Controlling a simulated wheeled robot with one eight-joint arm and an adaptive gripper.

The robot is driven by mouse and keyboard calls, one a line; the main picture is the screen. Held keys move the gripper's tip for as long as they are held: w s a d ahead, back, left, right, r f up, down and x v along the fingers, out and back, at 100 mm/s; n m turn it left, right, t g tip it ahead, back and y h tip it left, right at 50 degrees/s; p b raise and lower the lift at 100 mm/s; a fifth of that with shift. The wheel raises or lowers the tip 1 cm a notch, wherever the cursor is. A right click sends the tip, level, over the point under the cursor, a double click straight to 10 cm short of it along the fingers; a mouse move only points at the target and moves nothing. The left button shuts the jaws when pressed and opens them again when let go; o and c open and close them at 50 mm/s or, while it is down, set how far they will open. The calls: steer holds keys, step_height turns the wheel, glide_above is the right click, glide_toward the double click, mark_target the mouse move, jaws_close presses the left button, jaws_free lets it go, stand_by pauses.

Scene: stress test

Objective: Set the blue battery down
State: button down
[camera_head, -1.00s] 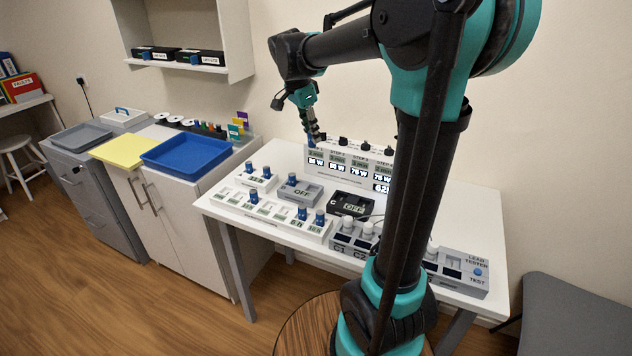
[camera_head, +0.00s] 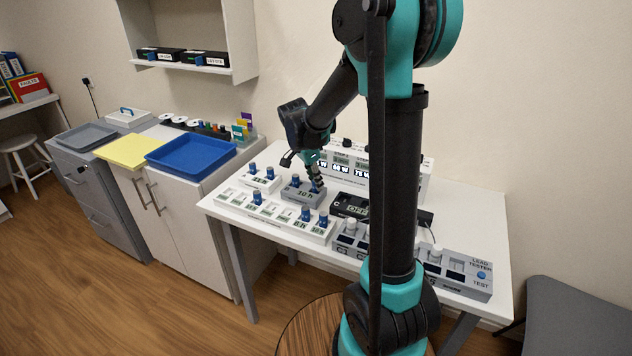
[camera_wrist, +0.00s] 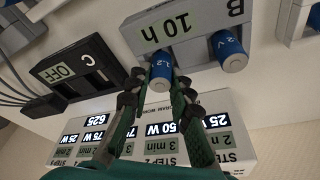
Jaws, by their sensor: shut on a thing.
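My gripper (camera_head: 316,178) is shut on a blue battery (camera_wrist: 162,68) at the grey charger marked B (camera_wrist: 185,22). The battery's lower end sits at the charger's face, in or against one bay; I cannot tell how deep. The charger also shows in the head view (camera_head: 290,196) and its display reads 10 h. A second blue battery (camera_wrist: 231,56) sits in the charger beside the held one. In the wrist view the gripper's fingers (camera_wrist: 160,86) lie on both sides of the held battery.
A black charger marked C (camera_wrist: 78,72), reading OFF, stands beside charger B. A white panel (camera_wrist: 180,115) with step displays stands behind. A white rack (camera_head: 270,214) with several blue batteries lies in front. A blue tray (camera_head: 190,170) is on the cabinet to the left.

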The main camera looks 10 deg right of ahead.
steer(key=shift+f, duration=0.2)
steer(key=c, duration=1.4)
jaws_free()
steer(key=shift+o, duration=0.2)
steer(key=v, duration=1.2)
steer(key=shift+s, duration=0.1)
